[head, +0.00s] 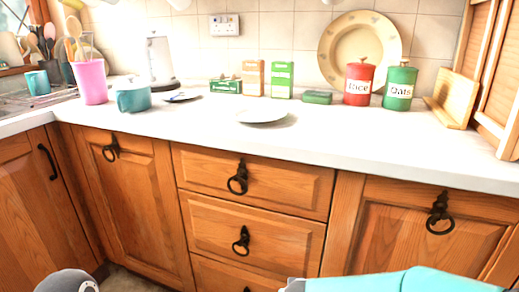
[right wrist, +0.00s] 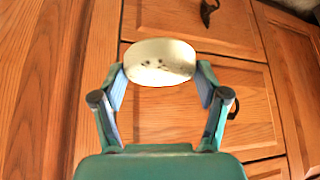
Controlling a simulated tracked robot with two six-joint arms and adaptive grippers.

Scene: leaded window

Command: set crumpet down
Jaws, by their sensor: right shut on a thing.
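The crumpet (right wrist: 160,61) is a pale, round, thick disc with a few dark specks, seen in the right wrist view. My right gripper (right wrist: 161,76) is shut on it, with one finger at each side, and holds it in front of the wooden cupboard fronts. A white plate (head: 262,116) lies empty on the white worktop (head: 330,141). My left gripper is not in view.
On the worktop stand a pink utensil pot (head: 91,82), a teal pot (head: 131,97), cartons (head: 253,78), a red rice jar (head: 358,85) and a green oats jar (head: 399,87). Drawers with ring handles (head: 238,178) lie below. The worktop's front strip is clear.

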